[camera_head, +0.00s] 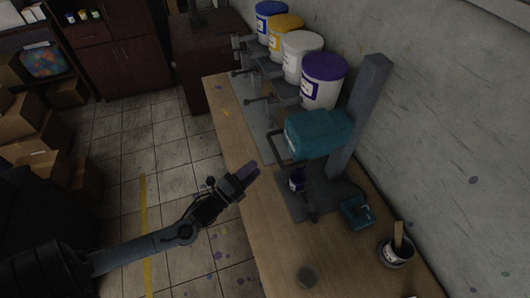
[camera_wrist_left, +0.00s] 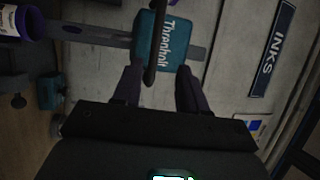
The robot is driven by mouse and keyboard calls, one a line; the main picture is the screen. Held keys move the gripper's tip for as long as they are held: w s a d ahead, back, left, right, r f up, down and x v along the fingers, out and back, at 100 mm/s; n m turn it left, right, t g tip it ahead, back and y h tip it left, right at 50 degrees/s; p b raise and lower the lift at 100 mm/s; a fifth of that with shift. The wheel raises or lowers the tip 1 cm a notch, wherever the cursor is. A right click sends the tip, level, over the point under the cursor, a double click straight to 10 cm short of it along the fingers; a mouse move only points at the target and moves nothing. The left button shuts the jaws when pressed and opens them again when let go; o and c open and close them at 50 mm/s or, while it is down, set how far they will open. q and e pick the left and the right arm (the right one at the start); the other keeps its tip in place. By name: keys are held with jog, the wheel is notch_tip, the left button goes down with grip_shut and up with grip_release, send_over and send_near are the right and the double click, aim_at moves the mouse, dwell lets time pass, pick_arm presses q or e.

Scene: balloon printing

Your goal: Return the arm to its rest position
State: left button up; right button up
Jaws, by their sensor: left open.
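My left arm comes in from the lower left in the head view. Its gripper (camera_head: 246,174) is over the left edge of the wooden table, beside the teal press. My right gripper is in neither view.
A teal box (camera_head: 356,213) and a can with a stick (camera_head: 396,252) are nearer on the table (camera_head: 262,225). Several paint buckets (camera_head: 322,83) line the wall. The tiled floor (camera_head: 175,160) left of the table is clear.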

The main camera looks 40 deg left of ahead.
pick_arm(q)
jog(key=s+d+r+n+g+y+p, duration=0.1)
jog(key=s+d+r+n+g+p, duration=0.15)
jog(key=d+n+p, duration=0.2)
jog(key=s+d+r+n+g+y+p, duration=0.1)
jog(key=s+d+r+n+g+p, duration=0.1)
jog(key=d+r+n+g+p, duration=0.25)
jog(key=s+d+f+n+g, duration=0.1)
jog(key=s+d+n+g, duration=0.1)
jog(key=s, duration=0.5)
jog(key=s+d+f+n+g, duration=0.2)
jog(key=s+d+n+g, duration=0.1)
jog(key=s+n+g, duration=0.2)
jog(key=s+g, duration=0.2)
jog(key=shift+f+g+b, duration=0.25)
jog(key=shift+g+b, duration=0.05)
jog(key=shift+b, duration=0.05)
dwell(1.1)
